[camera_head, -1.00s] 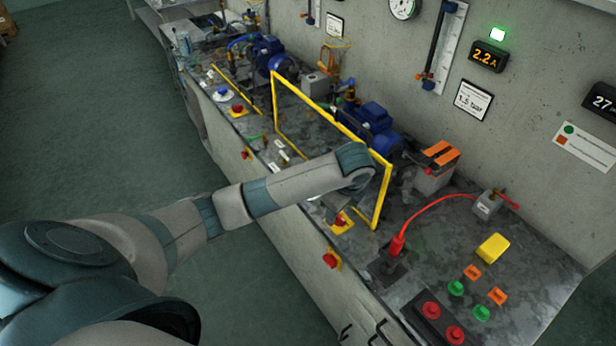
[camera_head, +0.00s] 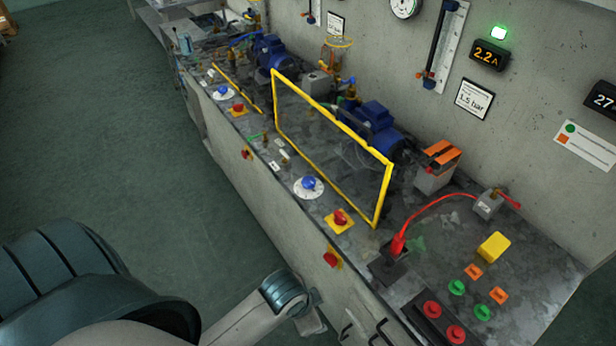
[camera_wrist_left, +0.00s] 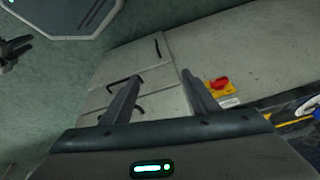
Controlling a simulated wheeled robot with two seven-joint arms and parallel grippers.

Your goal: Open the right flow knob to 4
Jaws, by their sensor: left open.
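The right flow knob (camera_head: 308,184) is blue on a round white dial, on the bench before the yellow frame. Its pointer and numbers are too small to read. In the left wrist view, the blue knob (camera_wrist_left: 311,106) is partly cut off at the right edge. My left gripper (camera_wrist_left: 158,92) is open and empty, facing the bench's front cabinet. It is clear of the knob. In the head view my left arm is low, in front of the bench, and its fingers cannot be made out. My right gripper is not seen.
A similar blue knob (camera_head: 223,91) sits farther left. A red knob on a yellow plate (camera_head: 340,220) is close to the right dial; another (camera_head: 332,258) is on the bench front. The yellow frame (camera_head: 330,112) stands behind. Cabinet handles (camera_head: 379,332) stick out below.

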